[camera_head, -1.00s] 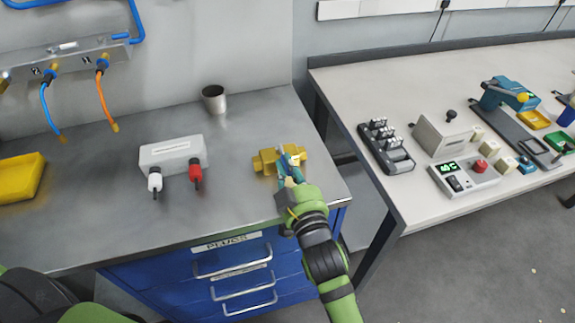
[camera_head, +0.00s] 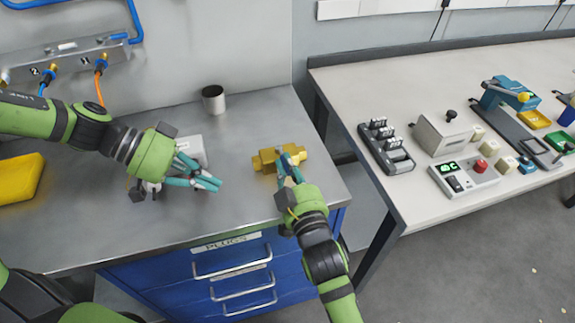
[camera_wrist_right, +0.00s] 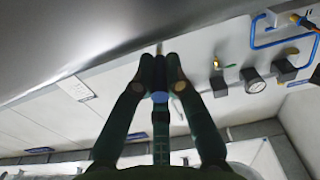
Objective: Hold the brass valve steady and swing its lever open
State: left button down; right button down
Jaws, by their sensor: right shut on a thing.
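The brass valve (camera_head: 266,161) lies near the right end of the grey metal bench. My right gripper (camera_head: 289,166) reaches it from the front and is shut on the valve at its right part. My right fingers also show in the right wrist view (camera_wrist_right: 160,75), close together, but the valve cannot be made out there. I cannot make out the lever or its position; my right fingers cover part of the valve. My left gripper (camera_head: 218,184) is left of the valve, apart from it. Its fingers look parted and empty, pointing right.
A grey box (camera_head: 192,148) with plugs is partly hidden behind my left gripper. Blue drawers (camera_head: 235,275) are below the front edge. A second table (camera_head: 360,85) with devices is at right.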

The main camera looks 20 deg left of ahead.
jog(key=shift+a, duration=0.1)
pick_arm(q)
jog(key=w+d+m+g+y, duration=0.1)
jog(key=w+d+m+g, duration=0.25)
jog(key=m, duration=1.25)
jog(key=w+d+m+g+y, duration=0.15)
jog(key=d+m, duration=0.35)
jog(key=m, duration=1.1)
jog(key=w+d+r+m+t+y, duration=0.2)
jog(key=w+r+m+y, duration=0.5)
jog(key=w+m, duration=0.2)
jog(key=shift+y, duration=0.25)
jog(key=shift+s+a+f, duration=0.1)
jog(key=shift+f, duration=1.45)
jog(key=shift+s+a+f, duration=0.1)
jog(key=shift+f, duration=1.4)
